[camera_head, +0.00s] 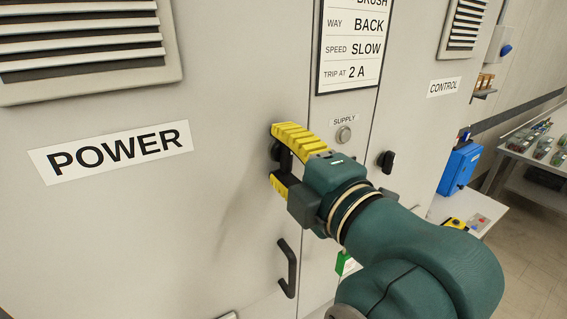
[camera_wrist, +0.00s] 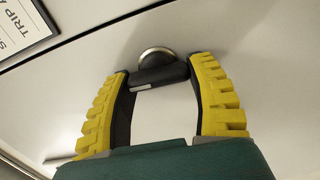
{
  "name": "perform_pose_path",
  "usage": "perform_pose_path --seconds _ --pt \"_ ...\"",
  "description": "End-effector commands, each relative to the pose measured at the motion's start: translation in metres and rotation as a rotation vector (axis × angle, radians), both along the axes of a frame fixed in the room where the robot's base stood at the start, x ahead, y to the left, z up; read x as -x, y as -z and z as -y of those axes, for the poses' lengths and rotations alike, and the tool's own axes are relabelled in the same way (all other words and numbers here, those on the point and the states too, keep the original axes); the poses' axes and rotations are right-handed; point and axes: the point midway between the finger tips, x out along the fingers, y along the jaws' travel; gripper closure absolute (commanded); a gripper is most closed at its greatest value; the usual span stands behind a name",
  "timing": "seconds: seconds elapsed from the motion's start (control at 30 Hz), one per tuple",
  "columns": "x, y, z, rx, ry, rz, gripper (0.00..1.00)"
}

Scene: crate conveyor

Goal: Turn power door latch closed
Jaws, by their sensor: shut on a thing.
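The power door (camera_head: 120,220) is a large grey panel with a POWER label (camera_head: 118,150). Its black latch (camera_head: 275,150) is near the door's right edge and is partly hidden by my gripper (camera_head: 275,157). In the wrist view, the dark latch bar (camera_wrist: 160,77) lies crosswise between the tips of the two yellow-padded fingers of my gripper (camera_wrist: 158,72). The fingers are shut on it from both sides. A round silver piece (camera_wrist: 155,54) shows just behind the bar. The door looks flush with the cabinet front.
A black door handle (camera_head: 287,268) is below my gripper. A round SUPPLY fitting (camera_head: 344,134) and another black latch (camera_head: 386,161) are to the right. A blue box (camera_head: 459,168) and a table with several items (camera_head: 525,150) stand farther right.

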Motion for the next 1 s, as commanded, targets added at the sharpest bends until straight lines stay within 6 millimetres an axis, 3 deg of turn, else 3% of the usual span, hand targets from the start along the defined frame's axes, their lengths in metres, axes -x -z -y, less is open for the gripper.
perform_pose_path --seconds 0.67,0.7,0.8,1.0 --pt "0.0003 -0.0001 -0.0004 0.052 -0.001 0.032 0.78" --pt "0.0003 -0.0001 -0.0004 0.051 -0.001 0.032 0.34" --pt "0.0002 0.0 -0.0003 0.051 -0.001 0.032 0.15" --pt "0.0001 0.0002 -0.0002 0.051 0.0 0.032 0.13"
